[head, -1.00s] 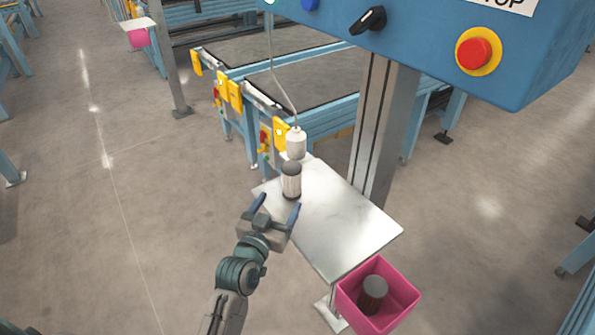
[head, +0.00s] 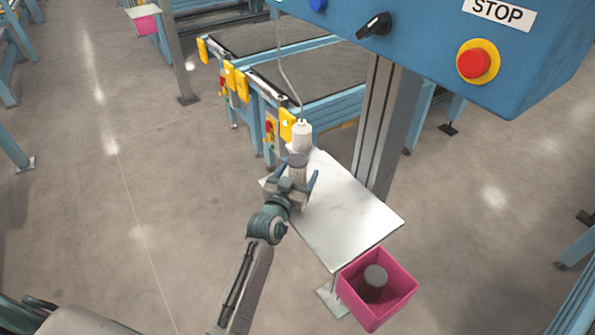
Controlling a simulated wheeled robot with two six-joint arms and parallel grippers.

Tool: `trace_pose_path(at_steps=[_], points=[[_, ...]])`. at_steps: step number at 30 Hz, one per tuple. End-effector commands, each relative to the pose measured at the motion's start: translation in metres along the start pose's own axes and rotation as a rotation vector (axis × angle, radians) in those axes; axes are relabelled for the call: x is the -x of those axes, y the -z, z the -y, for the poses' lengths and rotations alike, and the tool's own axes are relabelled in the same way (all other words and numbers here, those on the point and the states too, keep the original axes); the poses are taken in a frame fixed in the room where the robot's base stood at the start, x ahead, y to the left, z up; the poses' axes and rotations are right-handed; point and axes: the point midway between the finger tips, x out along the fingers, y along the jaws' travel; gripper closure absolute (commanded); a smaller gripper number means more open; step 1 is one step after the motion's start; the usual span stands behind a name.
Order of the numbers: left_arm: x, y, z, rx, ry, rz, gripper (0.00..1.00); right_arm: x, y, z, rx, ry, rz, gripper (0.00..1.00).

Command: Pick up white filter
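The white filter (head: 298,171), a pale cylinder with a dark grey cap, stands upright near the far left edge of a light metal table. My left gripper (head: 298,176) is at the filter, with one finger on each side of it. The fingers look spread, with a gap at least on the right side. The gripper's body hides part of the filter's lower half. My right gripper is out of view.
A white hanging pendant (head: 302,135) on a cable is close behind the filter. A pink bin (head: 393,303) at the table's near end holds a dark-capped cylinder (head: 373,282). A blue control box (head: 425,50) on a post overhangs the right. The table's (head: 350,222) middle is clear.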

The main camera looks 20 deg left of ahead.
Motion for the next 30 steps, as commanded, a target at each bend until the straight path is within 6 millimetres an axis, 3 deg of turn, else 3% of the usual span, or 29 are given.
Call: trace_pose_path(at_steps=[2, 9, 10, 19, 24, 30], points=[[0.0, 0.0, 0.0, 0.0, 0.0, 0.0, 0.27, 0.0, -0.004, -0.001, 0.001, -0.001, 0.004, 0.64], [0.0, 0.0, 0.0, 0.0, 0.0, 0.0, 0.74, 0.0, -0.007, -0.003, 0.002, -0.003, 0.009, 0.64], [0.0, 0.0, 0.0, 0.0, 0.0, 0.0, 0.76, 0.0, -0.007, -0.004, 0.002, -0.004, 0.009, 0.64], [0.0, 0.002, 0.0, -0.001, 0.0, -0.001, 0.76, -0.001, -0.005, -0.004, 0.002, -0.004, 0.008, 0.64], [0.0, 0.015, 0.0, -0.002, 0.0, -0.003, 0.76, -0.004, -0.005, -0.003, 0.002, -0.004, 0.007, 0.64], [0.038, 0.011, 0.0, 0.0, 0.0, 0.001, 0.76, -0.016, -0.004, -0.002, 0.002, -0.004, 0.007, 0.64]])
